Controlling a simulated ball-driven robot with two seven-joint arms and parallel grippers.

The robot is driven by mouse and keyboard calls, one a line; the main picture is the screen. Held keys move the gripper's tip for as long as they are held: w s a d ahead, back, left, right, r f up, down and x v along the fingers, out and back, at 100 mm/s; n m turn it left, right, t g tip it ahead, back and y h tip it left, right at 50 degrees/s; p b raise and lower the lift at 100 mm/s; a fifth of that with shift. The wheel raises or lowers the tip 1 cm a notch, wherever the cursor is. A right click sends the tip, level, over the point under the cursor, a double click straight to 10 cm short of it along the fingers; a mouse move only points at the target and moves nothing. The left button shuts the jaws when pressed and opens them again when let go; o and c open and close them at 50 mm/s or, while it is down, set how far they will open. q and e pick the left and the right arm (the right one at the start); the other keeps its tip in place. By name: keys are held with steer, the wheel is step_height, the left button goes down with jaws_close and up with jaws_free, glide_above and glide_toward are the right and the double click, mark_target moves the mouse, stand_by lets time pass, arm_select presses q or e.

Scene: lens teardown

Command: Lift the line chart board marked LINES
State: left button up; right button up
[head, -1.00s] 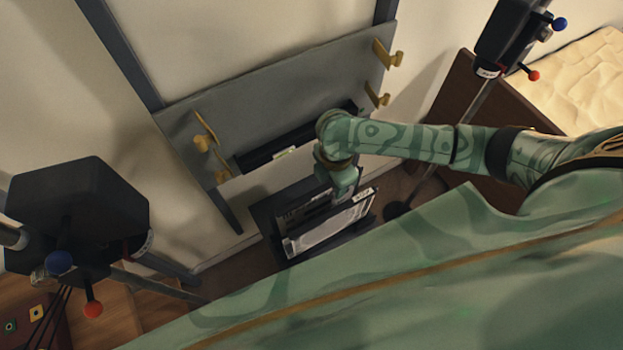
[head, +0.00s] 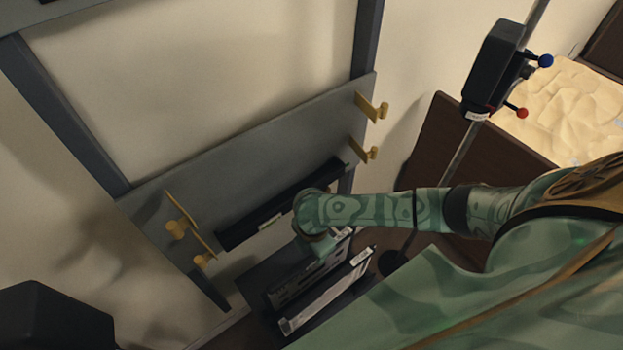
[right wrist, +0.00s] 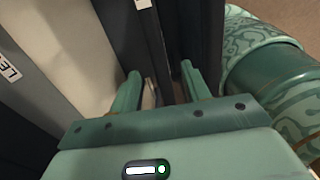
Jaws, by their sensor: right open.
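Boards stand upright in a dark rack (head: 258,302) below the wall panel. The nearer board (head: 322,298) has a pale face, and a small white label (head: 361,257) sits near its top corner. A darker board (head: 293,284) stands behind it. The labels are too small to read, so I cannot tell which board is marked LINES. My right gripper (head: 322,250) reaches down at the boards and is partly hidden by its wrist. In the right wrist view its fingers (right wrist: 160,88) are open, with dark board edges beyond and between them. My left gripper is out of view.
A grey wall panel (head: 270,135) with brass hooks (head: 368,108) and a dark ledge (head: 283,203) is behind the rack. A black device on a pole (head: 493,70) stands to the right. A pale board with a partial label "LE" (right wrist: 8,70) is left in the wrist view.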

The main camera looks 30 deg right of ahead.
steer(key=f+b, duration=0.1)
steer(key=f, duration=0.1)
steer(key=f+b, duration=0.1)
steer(key=f, duration=0.2)
steer(key=shift+w+d+f+b, duration=0.15)
steer(key=shift+d+b, duration=0.05)
steer(key=shift+b, duration=0.2)
jaws_close()
